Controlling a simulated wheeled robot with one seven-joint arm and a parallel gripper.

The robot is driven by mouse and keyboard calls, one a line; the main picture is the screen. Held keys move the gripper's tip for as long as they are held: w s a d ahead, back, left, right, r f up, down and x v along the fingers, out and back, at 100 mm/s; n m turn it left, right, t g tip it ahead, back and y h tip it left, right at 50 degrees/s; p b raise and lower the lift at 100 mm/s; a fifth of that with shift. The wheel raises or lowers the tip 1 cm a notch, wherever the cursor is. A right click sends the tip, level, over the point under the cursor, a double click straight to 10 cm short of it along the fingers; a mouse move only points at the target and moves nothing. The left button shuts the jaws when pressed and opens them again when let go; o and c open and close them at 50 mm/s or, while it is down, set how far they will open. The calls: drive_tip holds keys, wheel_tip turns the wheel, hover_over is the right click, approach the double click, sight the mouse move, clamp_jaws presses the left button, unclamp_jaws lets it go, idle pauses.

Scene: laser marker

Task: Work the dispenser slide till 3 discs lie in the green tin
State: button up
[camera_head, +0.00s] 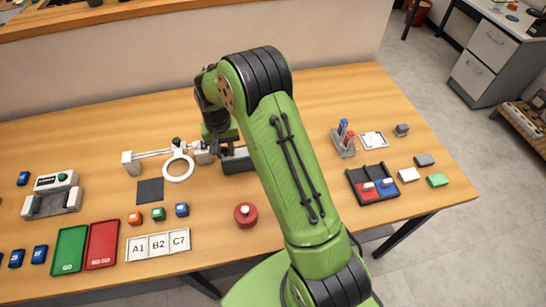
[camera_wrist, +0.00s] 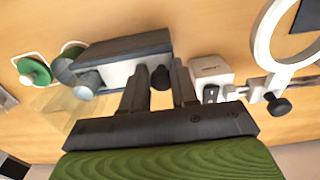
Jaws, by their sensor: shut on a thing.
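The dispenser (camera_wrist: 125,46) is a dark grey box with a pale side, in the upper middle of the wrist view. In the head view the dispenser (camera_head: 238,161) is partly hidden by my arm. A black knob (camera_wrist: 160,77) stands at its end, apparently the slide's handle. My gripper (camera_wrist: 159,88) is shut on this knob, one finger on each side. A grey cylinder (camera_wrist: 82,80) is at the dispenser's other end. Beyond it are a round green object with a pale top (camera_wrist: 34,71), perhaps the green tin, and another green and white round piece (camera_wrist: 74,49). I cannot count any discs.
A ring magnifier (camera_head: 178,168) on an arm stands close left of the dispenser; it also shows in the wrist view (camera_wrist: 262,45). A dark tray (camera_head: 372,194) and a pen holder (camera_head: 343,145) stand to the right.

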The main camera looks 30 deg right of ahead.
sight(240, 154)
drive_tip(key=shift+s+f, duration=0.25)
drive_tip(key=shift+f, duration=0.1)
drive_tip(key=shift+s+d, duration=0.2)
drive_tip(key=shift+d, duration=0.45)
drive_tip(key=shift+s+d, duration=0.25)
drive_tip(key=shift+d, duration=0.45)
drive_tip(key=shift+s+d, duration=0.2)
drive_tip(key=shift+d, duration=0.45)
drive_tip(key=shift+w+a, duration=0.2)
drive_tip(key=shift+a, duration=0.45)
drive_tip(key=shift+w+a, duration=0.25)
drive_tip(key=shift+a, duration=0.45)
drive_tip(key=shift+w+a, duration=0.2)
drive_tip(key=shift+a, duration=0.6)
drive_tip(key=o, duration=0.8)
drive_tip(key=r+p, duration=0.1)
drive_tip(key=r, duration=0.1)
drive_tip(key=r+p, duration=0.2)
drive_tip(key=r, duration=0.1)
drive_tip(key=r+p, duration=0.2)
drive_tip(key=shift+w+r, duration=0.2)
drive_tip(key=shift+w, duration=0.15)
drive_tip(key=shift+o, duration=0.2)
